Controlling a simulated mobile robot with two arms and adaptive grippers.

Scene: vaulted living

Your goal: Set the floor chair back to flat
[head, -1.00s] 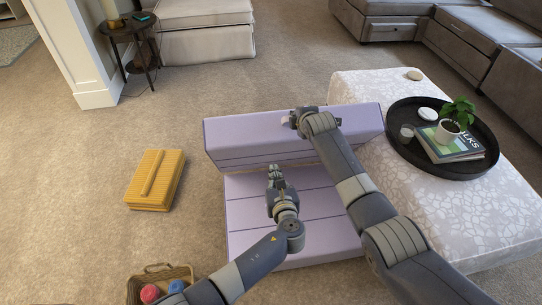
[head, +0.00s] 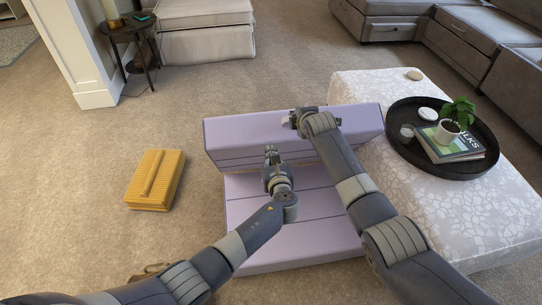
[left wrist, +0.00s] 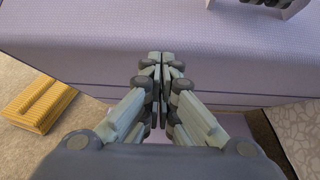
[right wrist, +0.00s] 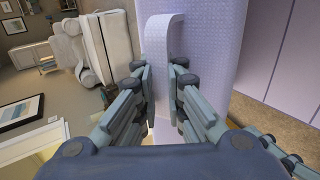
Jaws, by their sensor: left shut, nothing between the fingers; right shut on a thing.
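The lilac floor chair (head: 240,130) stands on the carpet with its backrest raised at the far side and its seat (head: 300,215) flat toward me. My right gripper (head: 294,121) is at the top of the backrest, and in the right wrist view (right wrist: 163,85) its fingers are shut on a light lilac strap (right wrist: 157,45) there. My left gripper (head: 270,152) is shut and empty, over the seat in front of the backrest. In the left wrist view its closed fingertips (left wrist: 160,58) point at the backrest (left wrist: 90,40). I cannot tell if they touch it.
A patterned ottoman (head: 360,90) stands close on the right, with a black tray (head: 480,165) holding a plant and books. The carpet behind the chair is clear.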

